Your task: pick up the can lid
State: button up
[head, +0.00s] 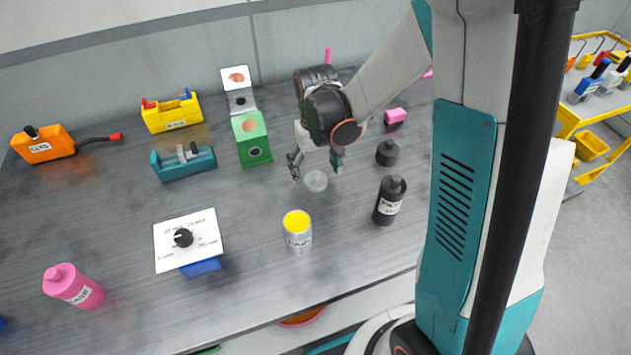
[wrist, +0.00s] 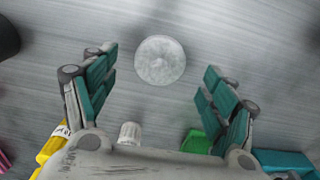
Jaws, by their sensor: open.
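The can lid (head: 315,181) is a pale grey, round disc lying flat on the grey metal table. In the wrist view the lid (wrist: 160,61) lies beyond the fingertips, roughly centred between the two fingers. My gripper (head: 317,168) is open and empty, above the table close to the lid; the wrist view also shows its spread teal fingers (wrist: 155,75). An open-looking can with yellow at its top (head: 298,232) stands upright on the table, nearer the front edge than the lid.
A green box (head: 251,139) and a teal holder (head: 184,163) stand to the left. A dial panel (head: 188,240) and a pink bottle (head: 74,286) are at front left. The table around the lid is clear.

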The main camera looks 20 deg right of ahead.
notch_tip(320, 180, down, 2)
jog(key=shift+f, duration=0.2)
jog(key=c, duration=1)
jog(key=shift+r, duration=0.15)
